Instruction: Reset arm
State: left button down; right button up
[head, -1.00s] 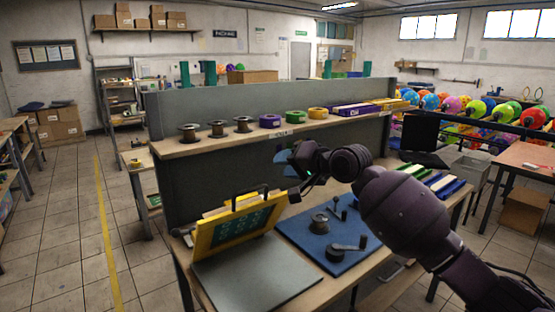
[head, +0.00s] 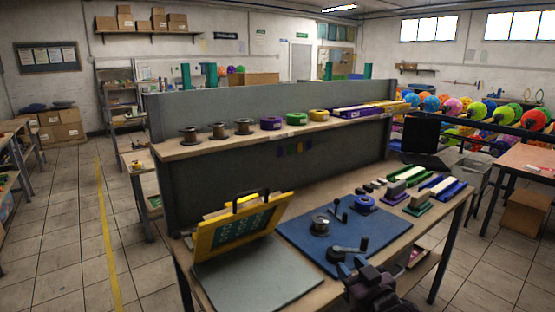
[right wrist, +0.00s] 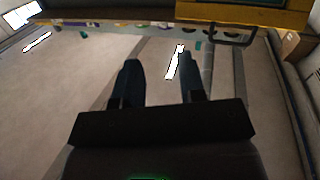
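My right gripper (head: 352,266) is low at the front edge of the workbench in the head view, just in front of the blue mat (head: 300,243). Its two dark fingers stand apart in the right wrist view (right wrist: 162,82), with nothing between them. My left gripper is not in view. The yellow printing frame (head: 205,242) is tilted open over a grey plate (head: 262,280) left of the mat.
Several spools and coloured rolls, including a green roll (head: 297,119), line the raised shelf (head: 170,151). Stamps and blocks (head: 397,188) sit on the bench's right side near a black monitor (head: 421,135). Open floor (head: 70,220) lies at the left.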

jog(key=s+d+f+m+g+h, duration=0.1)
jog(key=s+d+f+h, duration=0.1)
jog(key=s+f, duration=0.5)
jog(key=s+d+f+m+g+h, duration=0.1)
jog(key=s+d+f+g, duration=0.1)
jog(key=s+d+f, duration=0.3)
jog(key=s+d+f+m+g+h, duration=0.1)
jog(key=s+d+f+g+h, duration=0.1)
jog(key=s+f, duration=0.9)
jog(key=s+d, duration=0.1)
jog(key=s, duration=0.3)
jog(key=shift+s+d+m+h, duration=0.3)
jog(key=shift+s+d+m, duration=0.1)
dwell(1.6)
